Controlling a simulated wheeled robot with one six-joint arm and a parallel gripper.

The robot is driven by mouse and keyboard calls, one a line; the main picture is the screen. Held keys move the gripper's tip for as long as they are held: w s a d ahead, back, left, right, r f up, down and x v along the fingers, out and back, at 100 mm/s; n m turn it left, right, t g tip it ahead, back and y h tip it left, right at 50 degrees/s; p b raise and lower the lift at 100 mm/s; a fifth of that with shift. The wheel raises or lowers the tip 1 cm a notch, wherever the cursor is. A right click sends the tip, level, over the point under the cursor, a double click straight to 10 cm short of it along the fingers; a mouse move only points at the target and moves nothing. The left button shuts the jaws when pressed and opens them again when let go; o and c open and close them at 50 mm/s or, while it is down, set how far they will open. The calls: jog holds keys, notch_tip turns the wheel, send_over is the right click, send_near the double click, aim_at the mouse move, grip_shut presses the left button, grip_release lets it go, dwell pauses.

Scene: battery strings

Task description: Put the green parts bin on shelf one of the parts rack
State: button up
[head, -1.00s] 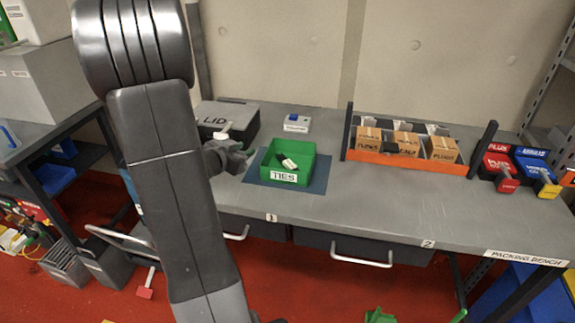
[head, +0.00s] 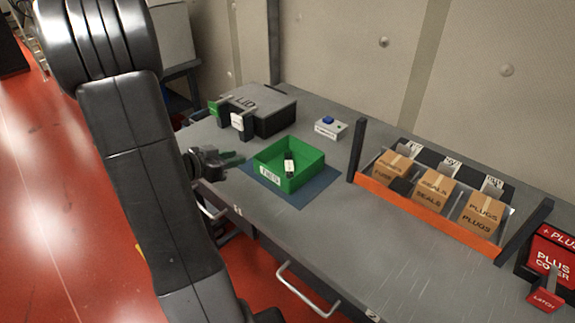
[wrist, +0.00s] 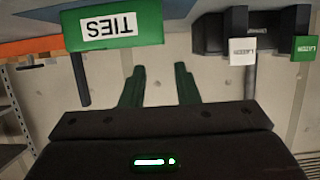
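The green parts bin (head: 289,166), labelled TIES, sits upright on a blue mat (head: 318,187) on the packing bench (head: 262,209). A small white and dark item lies in it. My gripper (head: 232,159) is at the left of the bin, near the bench edge, and the bin is not between its fingers. In the wrist view, the two fingers (wrist: 160,75) are apart with nothing between them, and the bin (wrist: 112,25) shows at the upper left. I cannot make out shelf one of the parts rack.
A dark lidded case (head: 262,110) with latches stands behind the bin. A white box with a blue button (head: 330,127) is to its right. An orange-fronted rack (head: 425,212) holds cardboard boxes further right. A red PLUS cover (head: 552,258) is at the far right.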

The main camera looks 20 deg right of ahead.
send_over(255, 171)
jog(key=f, duration=0.3)
jog(key=shift+w+d, duration=0.1)
jog(key=shift+w, duration=0.25)
jog(key=shift+w+r+p+x, duration=0.1)
jog(key=shift+r+p+x, duration=0.1)
jog(key=shift+x, duration=1.15)
jog(key=shift+w+r+p+x, duration=0.1)
jog(key=shift+r+x, duration=0.1)
jog(key=shift+x, duration=1.2)
grip_shut()
